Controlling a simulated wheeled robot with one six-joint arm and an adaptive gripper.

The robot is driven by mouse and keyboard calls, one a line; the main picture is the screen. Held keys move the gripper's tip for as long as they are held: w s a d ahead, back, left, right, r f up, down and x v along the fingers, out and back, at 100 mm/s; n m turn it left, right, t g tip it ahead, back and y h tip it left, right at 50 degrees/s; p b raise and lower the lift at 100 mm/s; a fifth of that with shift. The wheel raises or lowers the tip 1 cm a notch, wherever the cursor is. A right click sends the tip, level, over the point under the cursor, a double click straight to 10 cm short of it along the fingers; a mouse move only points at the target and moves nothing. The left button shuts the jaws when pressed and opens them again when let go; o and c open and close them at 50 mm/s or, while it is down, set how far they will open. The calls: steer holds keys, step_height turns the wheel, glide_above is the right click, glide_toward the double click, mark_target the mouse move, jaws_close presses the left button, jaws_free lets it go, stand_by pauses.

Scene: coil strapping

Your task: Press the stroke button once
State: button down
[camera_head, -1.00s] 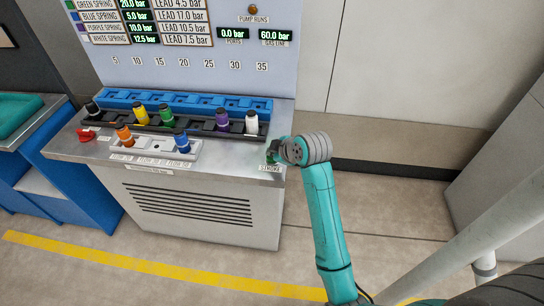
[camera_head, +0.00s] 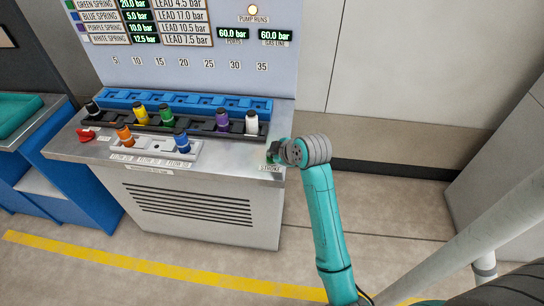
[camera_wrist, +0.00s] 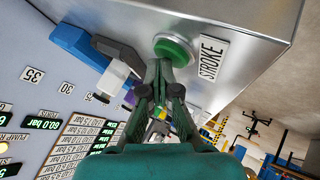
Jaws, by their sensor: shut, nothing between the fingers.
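The stroke button (camera_wrist: 174,50) is a green round cap in a metal ring, beside the STROKE label (camera_wrist: 212,57) on the metal bench top in the wrist view. My gripper (camera_wrist: 166,64) is shut and empty, with its fingertips at the near edge of the button. I cannot tell for sure whether they touch it. In the head view my gripper (camera_head: 272,156) is at the right front corner of the bench and hides most of the button. The STROKE label (camera_head: 270,168) shows just in front. The pump lamp (camera_head: 252,9) is lit, and both pressure displays (camera_head: 246,34) read 60.0 bar.
A black rail (camera_head: 190,126) with coloured knobs and a blue rack (camera_head: 150,97) stand along the back of the bench.

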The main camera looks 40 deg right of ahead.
steer(key=shift+r, duration=0.9)
steer(key=shift+r, duration=2.5)
steer(key=shift+s, duration=0.1)
